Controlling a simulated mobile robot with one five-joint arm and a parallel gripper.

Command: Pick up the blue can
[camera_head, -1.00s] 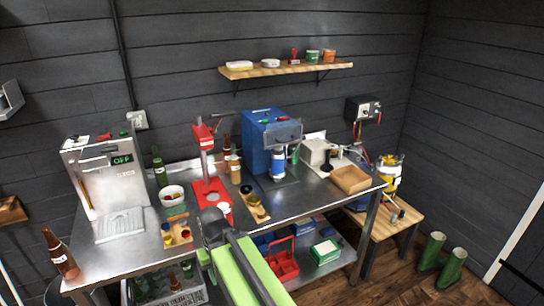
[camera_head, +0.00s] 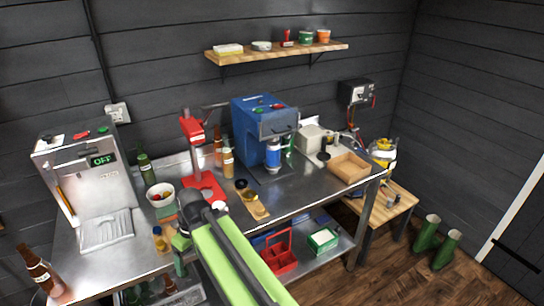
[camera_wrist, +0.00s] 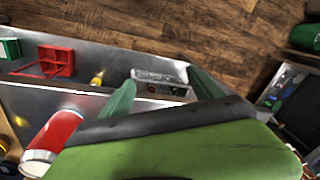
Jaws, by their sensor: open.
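A blue can with a white band (camera_head: 272,153) stands upright under the front of a blue machine (camera_head: 258,125) on the metal bench. It is not seen in the wrist view. My gripper (camera_head: 180,252) is low at the bench's front edge, left of and nearer than the can, well apart from it. Its fingers are partly hidden by my arm in the head view. In the wrist view my gripper (camera_wrist: 163,92) shows two green fingers spread apart, with nothing between them that I can see held.
A red and white cylinder (camera_wrist: 55,138) is close to my gripper. Bare bench lies before the can.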

